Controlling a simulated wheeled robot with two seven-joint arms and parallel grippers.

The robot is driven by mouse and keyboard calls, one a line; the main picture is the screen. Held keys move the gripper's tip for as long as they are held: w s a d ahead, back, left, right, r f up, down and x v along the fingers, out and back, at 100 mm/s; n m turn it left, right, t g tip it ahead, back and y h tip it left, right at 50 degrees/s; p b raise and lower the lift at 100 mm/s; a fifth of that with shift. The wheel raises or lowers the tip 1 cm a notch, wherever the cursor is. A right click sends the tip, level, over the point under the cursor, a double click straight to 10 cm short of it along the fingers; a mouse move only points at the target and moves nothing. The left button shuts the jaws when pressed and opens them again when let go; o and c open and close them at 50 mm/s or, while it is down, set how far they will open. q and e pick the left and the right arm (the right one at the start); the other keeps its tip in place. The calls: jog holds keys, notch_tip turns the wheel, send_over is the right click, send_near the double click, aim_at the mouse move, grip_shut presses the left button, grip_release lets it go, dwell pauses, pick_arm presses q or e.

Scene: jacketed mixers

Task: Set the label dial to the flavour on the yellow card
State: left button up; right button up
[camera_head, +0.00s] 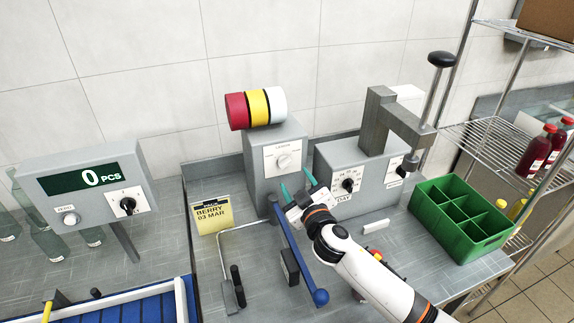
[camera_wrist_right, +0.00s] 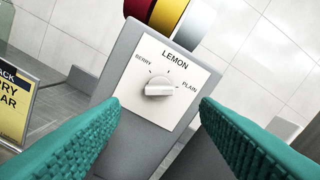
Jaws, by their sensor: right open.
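The yellow card (camera_head: 212,215) stands on the bench at left of the label unit and reads BERRY 03 MAR; its edge shows in the right wrist view (camera_wrist_right: 14,105). The label dial is a white knob (camera_wrist_right: 159,87) on a white plate marked BERRY, LEMON and PLAIN. Its bar lies nearly level in the wrist view, on the line of PLAIN; which end is the pointer is hard to tell. The dial also shows in the head view (camera_head: 284,161). My right gripper (camera_head: 298,187) is open and empty, its teal fingers apart in front of the dial, not touching it. My left gripper is not in view.
Red, yellow and white rolls (camera_head: 257,107) sit on the label unit. A date unit (camera_head: 347,184) with a black knob and a lever press stands close at right. A green crate (camera_head: 460,215) stands further right.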

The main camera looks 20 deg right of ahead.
aim_at(286, 165)
jog(key=w, duration=0.7)
jog(key=shift+w+a+p, duration=0.15)
jog(key=shift+w+p, duration=0.1)
jog(key=shift+p, duration=0.1)
jog(key=shift+f, duration=0.1)
jog(key=c, duration=1)
